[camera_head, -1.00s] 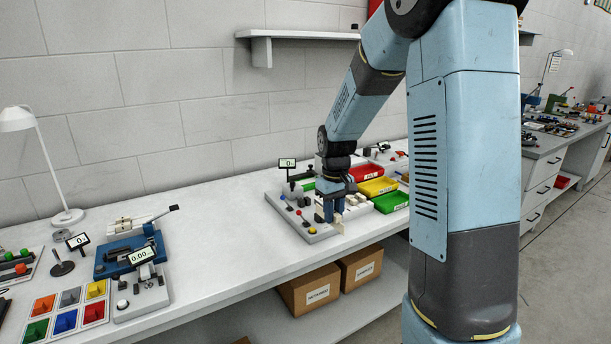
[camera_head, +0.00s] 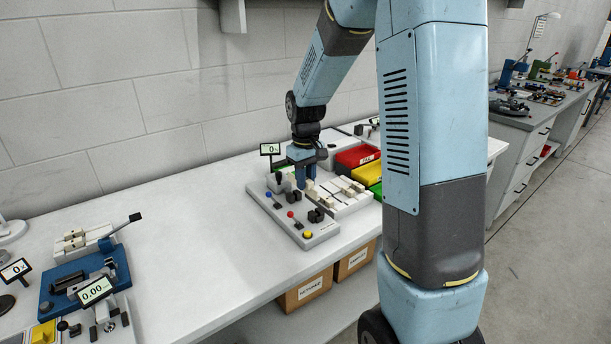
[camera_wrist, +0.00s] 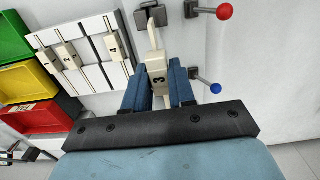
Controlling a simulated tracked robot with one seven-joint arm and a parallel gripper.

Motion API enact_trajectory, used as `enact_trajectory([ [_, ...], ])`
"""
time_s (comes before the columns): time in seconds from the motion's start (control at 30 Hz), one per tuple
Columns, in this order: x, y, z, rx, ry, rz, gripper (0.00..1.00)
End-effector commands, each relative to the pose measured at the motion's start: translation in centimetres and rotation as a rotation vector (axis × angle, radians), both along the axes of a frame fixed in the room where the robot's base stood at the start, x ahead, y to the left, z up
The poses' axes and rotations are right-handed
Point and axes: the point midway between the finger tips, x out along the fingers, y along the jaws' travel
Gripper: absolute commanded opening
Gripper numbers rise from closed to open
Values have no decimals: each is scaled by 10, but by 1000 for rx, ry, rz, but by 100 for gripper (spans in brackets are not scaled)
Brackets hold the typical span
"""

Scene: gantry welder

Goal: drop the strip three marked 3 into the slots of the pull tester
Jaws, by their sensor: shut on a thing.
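The cream strip marked 3 (camera_wrist: 157,75) is clamped between the blue fingers of my gripper (camera_wrist: 160,88) in the wrist view. Its narrow end points away from my gripper, toward a dark block. In the head view my gripper (camera_head: 306,175) is over the back part of a grey unit with levers, apparently the pull tester (camera_head: 322,234). Dark blocks (camera_head: 316,215) stand on this unit. In the wrist view its red-knobbed (camera_wrist: 224,12) and blue-knobbed (camera_wrist: 215,88) levers lie right of the strip. I cannot tell whether the strip touches the slots.
A white rack (camera_head: 352,206) beside the unit holds other strips, including one marked 4 (camera_wrist: 113,45). Red (camera_head: 352,158), yellow (camera_head: 362,177) and green trays stand behind it. A small display (camera_head: 270,149) stands at the unit's back. The bench left of it is clear up to a blue machine (camera_head: 62,285).

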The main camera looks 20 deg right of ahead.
Motion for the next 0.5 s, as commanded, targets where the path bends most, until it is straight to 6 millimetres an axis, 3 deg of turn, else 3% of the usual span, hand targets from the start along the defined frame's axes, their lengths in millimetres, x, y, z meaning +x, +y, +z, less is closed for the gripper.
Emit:
enact_trajectory([
  [0.5,-1,-9,-29,0,2,-17,0],
])
